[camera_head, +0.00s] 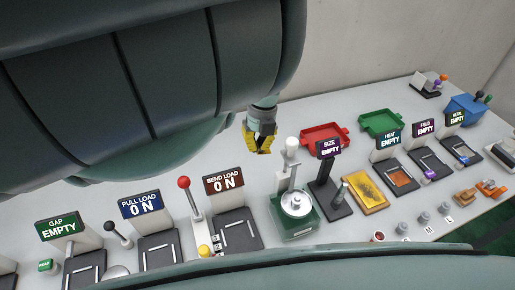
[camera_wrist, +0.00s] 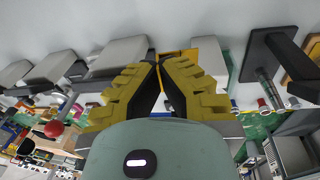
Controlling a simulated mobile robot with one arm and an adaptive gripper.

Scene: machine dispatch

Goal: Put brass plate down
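My gripper (camera_head: 262,140) hangs above the bench, behind the scale and the bend-load machine in the head view. In the wrist view its yellow fingers (camera_wrist: 160,63) lean together, their tips close with a narrow gap. I make out no brass plate between them; a thin plate there may be hidden or edge-on. A flat golden-yellow piece or tray (camera_head: 365,191) lies on the bench right of the size gauge (camera_head: 329,165); I cannot tell whether it is the brass plate. A copper-coloured square (camera_head: 400,177) is on the heat machine (camera_head: 387,142), whose sign reads EMPTY.
The scale (camera_head: 295,205) and bend-load machine (camera_head: 238,234), its sign reading 0 N, stand in front. The pull-load machine (camera_head: 158,248) and gap machine (camera_head: 84,265) are left. A red tray (camera_head: 324,132) and green tray (camera_head: 381,121) sit behind. Bare bench surrounds my gripper.

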